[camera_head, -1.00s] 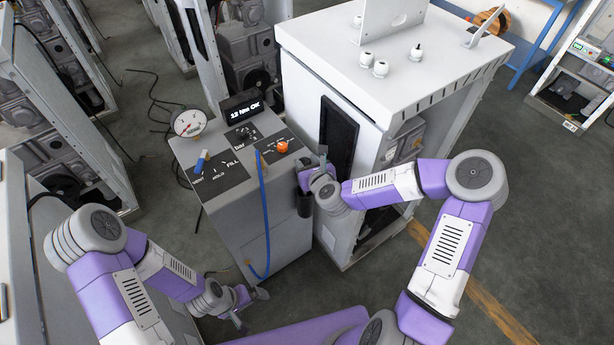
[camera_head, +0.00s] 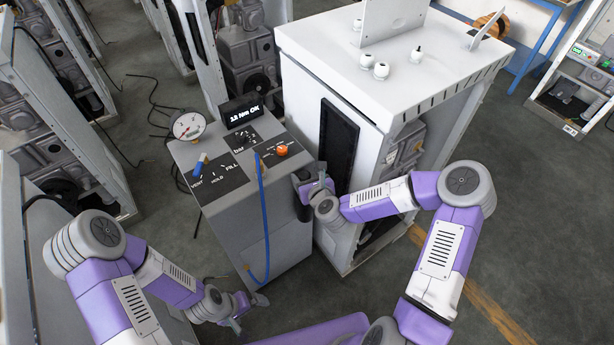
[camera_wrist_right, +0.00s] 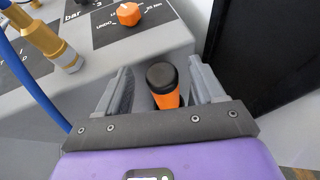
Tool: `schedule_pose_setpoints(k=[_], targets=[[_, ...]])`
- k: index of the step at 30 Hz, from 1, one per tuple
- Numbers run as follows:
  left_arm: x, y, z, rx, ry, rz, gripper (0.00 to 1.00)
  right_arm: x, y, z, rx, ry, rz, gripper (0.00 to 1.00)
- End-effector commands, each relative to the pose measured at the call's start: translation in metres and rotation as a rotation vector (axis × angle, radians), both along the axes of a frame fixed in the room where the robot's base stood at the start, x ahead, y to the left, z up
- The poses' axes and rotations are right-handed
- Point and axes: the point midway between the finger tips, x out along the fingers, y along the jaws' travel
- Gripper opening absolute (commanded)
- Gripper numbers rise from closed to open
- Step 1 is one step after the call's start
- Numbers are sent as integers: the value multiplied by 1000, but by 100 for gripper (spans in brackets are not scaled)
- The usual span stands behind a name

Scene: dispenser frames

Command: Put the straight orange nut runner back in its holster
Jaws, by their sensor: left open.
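The straight orange nut runner, with a black round cap, stands end-on to the camera in the right wrist view (camera_wrist_right: 165,92). My right gripper (camera_wrist_right: 162,88) has a finger on each side of it, with narrow gaps visible between fingers and tool. In the head view my right gripper (camera_head: 318,180) is at the right side of the grey console, just above a dark holster-like cup (camera_head: 304,208). The tool is hidden there, and how deep it sits in the cup cannot be seen. My left gripper (camera_head: 240,312) is open and empty, low in front of the console.
The grey console (camera_head: 240,225) carries a gauge (camera_head: 188,125), a display (camera_head: 241,109), an orange knob (camera_head: 282,149) and a blue hose (camera_head: 263,220) down its front. A tall white cabinet (camera_head: 360,110) stands close to the right gripper. Open floor lies at the right.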

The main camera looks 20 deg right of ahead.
Motion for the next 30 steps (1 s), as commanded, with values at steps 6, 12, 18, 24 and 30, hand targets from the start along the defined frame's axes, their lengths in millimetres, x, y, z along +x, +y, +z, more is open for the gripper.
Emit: schedule_pose_setpoints(k=[6,12,18,24,30], targets=[[0,0,1,0,0,0,100,-4,0,3,0,0,1,68],[0,0,6,0,0,0,100,-32,-3,16,-1,1,2,68],[0,0,14,0,0,0,100,-75,-6,36,-3,1,1,68],[0,0,41,0,0,0,100,-83,-10,45,3,2,-6,68],[0,0,67,0,0,0,100,-84,-13,47,2,2,-9,68]])
